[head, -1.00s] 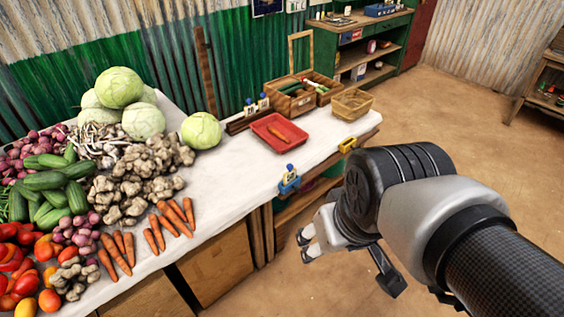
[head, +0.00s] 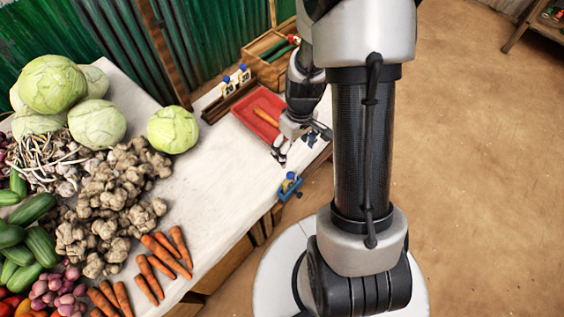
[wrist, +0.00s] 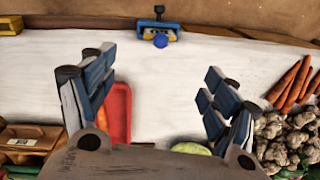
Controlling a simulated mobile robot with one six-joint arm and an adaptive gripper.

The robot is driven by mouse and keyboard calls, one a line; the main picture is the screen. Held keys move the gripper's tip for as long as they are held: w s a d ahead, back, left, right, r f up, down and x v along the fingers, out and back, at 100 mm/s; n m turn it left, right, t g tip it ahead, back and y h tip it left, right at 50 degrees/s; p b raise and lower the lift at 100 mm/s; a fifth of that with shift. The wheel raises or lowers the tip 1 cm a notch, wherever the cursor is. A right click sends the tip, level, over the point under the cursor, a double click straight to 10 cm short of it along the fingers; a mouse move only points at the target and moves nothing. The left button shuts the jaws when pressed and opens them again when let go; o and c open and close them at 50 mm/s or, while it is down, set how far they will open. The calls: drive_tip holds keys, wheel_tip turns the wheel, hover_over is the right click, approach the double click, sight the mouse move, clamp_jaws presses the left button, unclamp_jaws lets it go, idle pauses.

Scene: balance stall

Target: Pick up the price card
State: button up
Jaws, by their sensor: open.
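Two more price cards (head: 227,84) (head: 244,73) stand in a dark wooden rack at the back of the table. My gripper (head: 298,145) is open and empty above the table, beyond the clipped card and beside the red tray. In the wrist view my gripper (wrist: 157,85) has its fingers wide apart, with bare white tabletop between them.
A red tray (head: 240,114) holding a carrot lies beside my gripper. A wooden crate (head: 262,70) stands behind it. Cabbages (head: 172,130), ginger (head: 110,200) and carrots (head: 150,275) fill the left side. The white tabletop (head: 225,190) is clear in front. A yellow clamp (wrist: 10,25) grips the edge.

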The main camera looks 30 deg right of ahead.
sight(291, 173)
drive_tip(key=f+b, duration=0.1)
drive_tip(key=f, duration=0.2)
drive_tip(key=f+b, duration=0.1)
drive_tip(key=f, duration=0.3)
drive_tip(key=f+b, duration=0.1)
drive_tip(key=f, duration=0.2)
drive_tip(key=shift+s+a+f, duration=0.2)
drive_tip(key=shift+s+a, duration=0.1)
drive_tip(key=shift+a, duration=0.05)
drive_tip(key=shift+w+f+b, duration=0.2)
drive_tip(key=shift+f+b, duration=1.35)
drive_tip(key=shift+f, duration=1.45)
drive_tip(key=shift+r, duration=0.1)
drive_tip(key=c, duration=1)
drive_tip(key=shift+c, duration=0.2)
